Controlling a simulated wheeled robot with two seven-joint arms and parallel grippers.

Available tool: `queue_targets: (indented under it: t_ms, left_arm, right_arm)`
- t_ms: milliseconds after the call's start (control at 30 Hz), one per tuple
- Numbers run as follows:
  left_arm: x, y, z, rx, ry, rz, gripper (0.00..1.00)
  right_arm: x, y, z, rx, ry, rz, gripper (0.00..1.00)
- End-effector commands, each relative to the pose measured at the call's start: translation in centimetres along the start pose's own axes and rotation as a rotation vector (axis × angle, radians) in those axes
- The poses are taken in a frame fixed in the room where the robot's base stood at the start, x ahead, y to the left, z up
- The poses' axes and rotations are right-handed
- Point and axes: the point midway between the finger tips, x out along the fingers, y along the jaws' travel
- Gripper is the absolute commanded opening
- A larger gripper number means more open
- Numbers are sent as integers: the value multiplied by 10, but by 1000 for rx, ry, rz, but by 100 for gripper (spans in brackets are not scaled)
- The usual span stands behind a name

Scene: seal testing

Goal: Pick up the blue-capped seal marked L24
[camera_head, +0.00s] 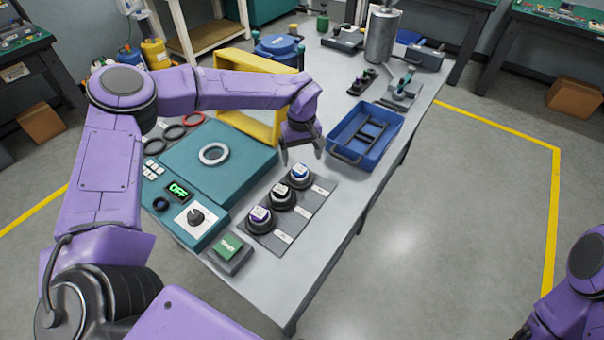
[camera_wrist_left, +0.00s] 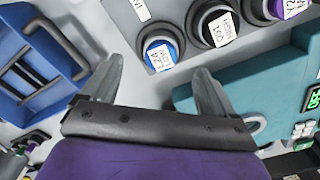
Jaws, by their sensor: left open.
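The blue-capped seal marked L24 (camera_head: 300,174) stands on a dark grey mat at the back end of a row of three seals. In the left wrist view its label (camera_wrist_left: 160,55) reads L24 LOW. My left gripper (camera_head: 301,156) is open and empty, pointing down above and just behind this seal. In the left wrist view the seal is beyond the open fingertips (camera_wrist_left: 160,70), roughly centred between them, not held. Of my right arm only purple links show at lower right; its gripper is out of view.
A black-capped seal (camera_head: 283,194) and a purple-capped seal (camera_head: 260,217) stand on the same mat (camera_head: 306,209). A blue tray (camera_head: 345,157) is right of my left gripper. A teal test machine (camera_head: 180,165) with an OFF display and a yellow frame (camera_head: 222,62) are left.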

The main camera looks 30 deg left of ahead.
Motion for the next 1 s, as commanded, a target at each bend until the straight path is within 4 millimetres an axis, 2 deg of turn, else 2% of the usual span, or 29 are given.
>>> queue_targets:
  t_ms: [233,433,533,700,733,767,933,967,1000]
  left_arm:
    - [30,-1,-3,-1,-1,-2,88]
    - [66,-1,-8,0,-1,-1,88]
    - [74,-1,-8,1,0,0,88]
    - [75,-1,-8,1,1,1,88]
    - [75,-1,-8,0,1,1,85]
    - [75,-1,-8,1,1,1,75]
    - [74,-1,-8,0,1,1,20]
    - [74,-1,-8,0,1,1,13]
    - [74,0,-8,0,1,2,13]
  right_arm:
    - [-12,1,-5,0,0,0,43]
    - [-24,2,-10,0,1,0,43]
    - [-25,2,-10,0,1,0,43]
    - [-24,2,-10,0,1,0,43]
    - [-24,2,-10,0,1,0,43]
    - [-24,2,-10,0,0,0,43]
    - [-24,2,-10,0,0,0,43]
    - [-24,2,-10,0,0,0,43]
    - [-24,2,-10,0,0,0,43]
